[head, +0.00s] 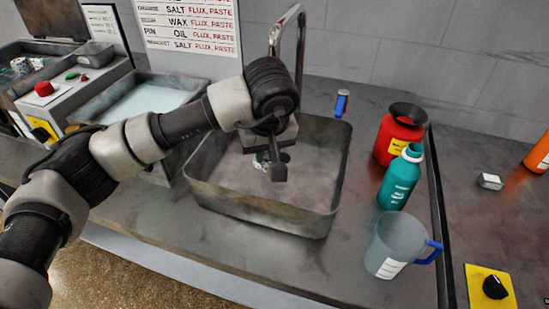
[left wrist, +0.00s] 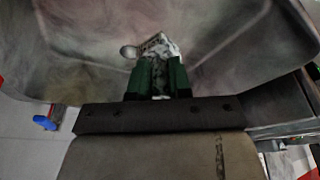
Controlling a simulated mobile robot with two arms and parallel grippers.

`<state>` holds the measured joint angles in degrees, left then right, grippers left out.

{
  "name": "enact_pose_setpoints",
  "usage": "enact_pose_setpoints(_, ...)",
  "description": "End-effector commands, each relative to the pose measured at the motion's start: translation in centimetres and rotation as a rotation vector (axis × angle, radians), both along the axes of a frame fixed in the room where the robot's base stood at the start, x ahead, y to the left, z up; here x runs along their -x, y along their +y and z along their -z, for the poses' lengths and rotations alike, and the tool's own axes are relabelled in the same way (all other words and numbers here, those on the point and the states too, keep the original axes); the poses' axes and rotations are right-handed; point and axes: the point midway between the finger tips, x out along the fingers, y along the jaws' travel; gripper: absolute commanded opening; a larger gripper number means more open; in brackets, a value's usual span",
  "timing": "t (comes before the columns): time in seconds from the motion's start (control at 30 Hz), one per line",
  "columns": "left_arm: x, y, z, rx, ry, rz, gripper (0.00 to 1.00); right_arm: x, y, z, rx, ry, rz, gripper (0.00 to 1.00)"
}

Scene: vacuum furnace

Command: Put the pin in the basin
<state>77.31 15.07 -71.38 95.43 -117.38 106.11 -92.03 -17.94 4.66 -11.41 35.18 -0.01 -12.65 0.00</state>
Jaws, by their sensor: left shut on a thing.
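My left gripper (head: 266,160) is over the grey metal basin (head: 318,180), its fingers pointing down inside the outline of the rim. In the left wrist view its two green fingers (left wrist: 160,68) are shut on the pin (left wrist: 158,45), a small speckled grey metal piece with a rounded end at its left. The basin's stained inside (left wrist: 235,62) fills the view behind the pin. I cannot tell whether the pin touches the basin floor. In the head view the gripper mostly hides the pin. My right gripper is not in view.
A tap (head: 299,30) stands behind the basin, with a blue-handled piece (head: 342,103) at its back corner. A red container (head: 400,138), teal bottle (head: 400,180) and clear jug (head: 388,248) stand to the right. Another tank (head: 150,98) with pale liquid is left.

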Motion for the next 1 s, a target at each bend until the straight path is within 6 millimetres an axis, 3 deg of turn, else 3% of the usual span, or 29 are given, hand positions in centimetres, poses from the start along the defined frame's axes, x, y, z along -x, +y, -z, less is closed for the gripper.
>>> enact_pose_setpoints(0.2, -2.2, -1.7, 1.6, 0.000, 0.001, 0.000, 0.00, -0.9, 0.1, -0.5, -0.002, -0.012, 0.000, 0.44)
enact_pose_setpoints(0.57, -2.3, -1.8, 5.5, 0.001, 0.002, 0.000, 0.00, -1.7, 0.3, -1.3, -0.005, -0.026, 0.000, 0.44)
enact_pose_setpoints(0.97, -2.4, -1.8, 6.2, 0.000, -0.002, 0.000, 0.00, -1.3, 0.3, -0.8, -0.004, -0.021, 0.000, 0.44)
enact_pose_setpoints(1.0, -2.4, -1.8, 6.1, 0.000, 0.000, 0.000, 0.23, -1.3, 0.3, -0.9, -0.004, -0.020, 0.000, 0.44)
